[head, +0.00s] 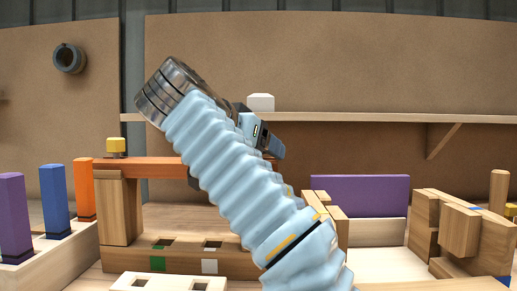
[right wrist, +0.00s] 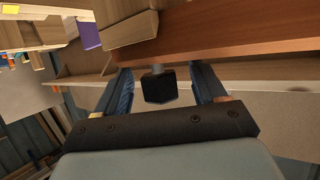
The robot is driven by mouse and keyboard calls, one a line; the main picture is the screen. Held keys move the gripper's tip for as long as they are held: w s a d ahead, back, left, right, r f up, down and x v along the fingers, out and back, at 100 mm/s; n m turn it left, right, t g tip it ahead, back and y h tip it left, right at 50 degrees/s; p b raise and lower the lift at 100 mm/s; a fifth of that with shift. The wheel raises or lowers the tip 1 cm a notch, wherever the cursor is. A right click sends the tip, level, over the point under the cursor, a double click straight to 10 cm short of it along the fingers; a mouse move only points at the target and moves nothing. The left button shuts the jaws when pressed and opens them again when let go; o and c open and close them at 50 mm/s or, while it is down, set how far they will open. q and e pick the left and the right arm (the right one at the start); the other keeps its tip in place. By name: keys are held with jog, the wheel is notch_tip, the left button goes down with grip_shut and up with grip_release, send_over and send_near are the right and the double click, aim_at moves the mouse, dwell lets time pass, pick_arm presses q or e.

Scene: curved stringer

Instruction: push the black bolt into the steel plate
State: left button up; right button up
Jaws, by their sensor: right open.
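The black bolt (right wrist: 159,86) shows in the right wrist view as a dark, block-like head with a short grey shank. The shank meets the reddish-brown beam (right wrist: 230,35). I cannot make out a separate steel plate there. My right gripper (right wrist: 163,88) is open, with one finger on each side of the bolt head and a gap on both sides. In the head view my right arm crosses in front of the beam (head: 140,170) and hides its middle. The bolt cannot be made out there. My left gripper is not in view.
The beam rests on a wooden post (head: 116,208), with a yellow block (head: 115,146) on top. Orange (head: 84,189), blue (head: 54,202) and purple (head: 14,215) uprights stand at left. A purple panel (head: 360,195) and wooden blocks (head: 460,230) stand at right. A shelf (head: 380,117) runs behind.

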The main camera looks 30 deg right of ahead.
jog(key=p+v, duration=0.3)
jog(key=v, duration=1)
jog(key=shift+s+a+p, duration=0.15)
jog(key=shift+p, duration=0.15)
